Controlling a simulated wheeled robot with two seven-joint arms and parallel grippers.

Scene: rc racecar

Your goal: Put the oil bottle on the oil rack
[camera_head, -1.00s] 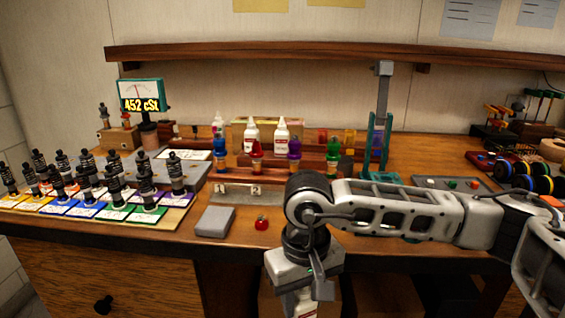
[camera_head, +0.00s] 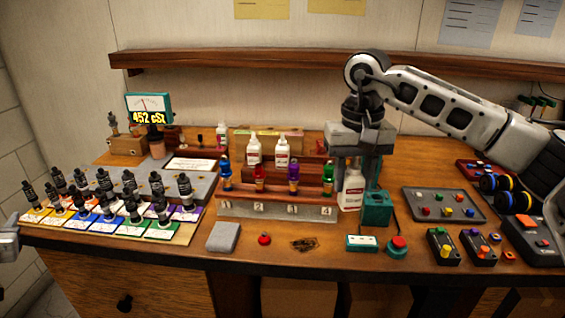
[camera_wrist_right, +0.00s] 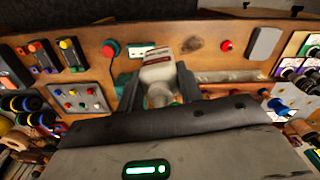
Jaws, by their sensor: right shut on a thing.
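My right gripper (camera_head: 357,165) points down at the right of the rack and is shut on a white oil bottle (camera_head: 351,192) with a red-and-white label. The bottle is upright, close beside a teal stand (camera_head: 376,211); I cannot tell whether it touches the table. In the right wrist view the bottle (camera_wrist_right: 158,70) sits between the fingers. The stepped wooden oil rack (camera_head: 275,212) stands left of it. Two similar white bottles (camera_head: 254,150) (camera_head: 282,152) stand on its upper part, with colored bottles in front. A grey piece of my left arm shows at the left edge.
A grey block (camera_head: 223,237), a red knob (camera_head: 264,239) and a dark patch (camera_head: 303,244) lie before the rack. A teal box (camera_head: 361,243), red button (camera_head: 398,245) and button tray (camera_head: 444,207) are at right. A wall shelf (camera_head: 260,58) runs above.

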